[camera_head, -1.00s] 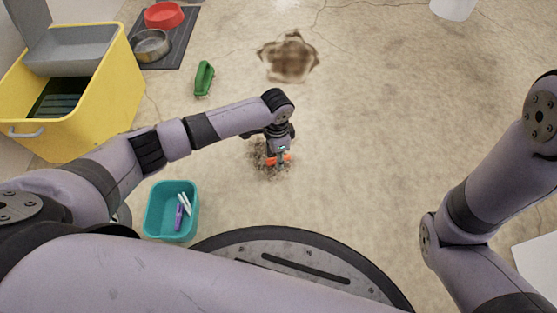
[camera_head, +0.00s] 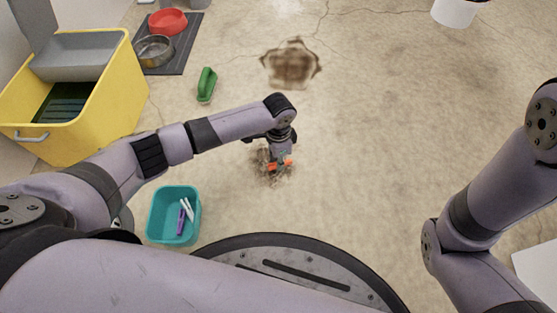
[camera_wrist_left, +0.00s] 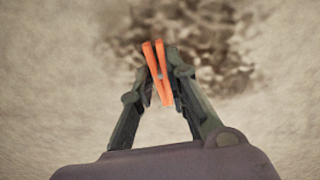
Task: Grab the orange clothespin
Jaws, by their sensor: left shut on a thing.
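The orange clothespin (camera_wrist_left: 158,70) is between the fingertips of my left gripper (camera_wrist_left: 162,80) in the left wrist view. The gripper is shut on it, and both fingers touch its sides. In the head view my left gripper (camera_head: 278,160) points down over a dark dirt patch on the floor, with small orange parts of the clothespin (camera_head: 287,162) showing at its tips. I cannot tell whether the clothespin still touches the floor. My right arm enters at the right of the head view, but its gripper is out of the frame.
A teal bin (camera_head: 155,225) holding purple and white clothespins (camera_head: 183,215) stands left of my base. A yellow box (camera_head: 105,95) with its grey lid open, a mat (camera_head: 185,60) with bowls and a green brush-like object (camera_head: 206,84) lie farther left. The floor at centre right is clear.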

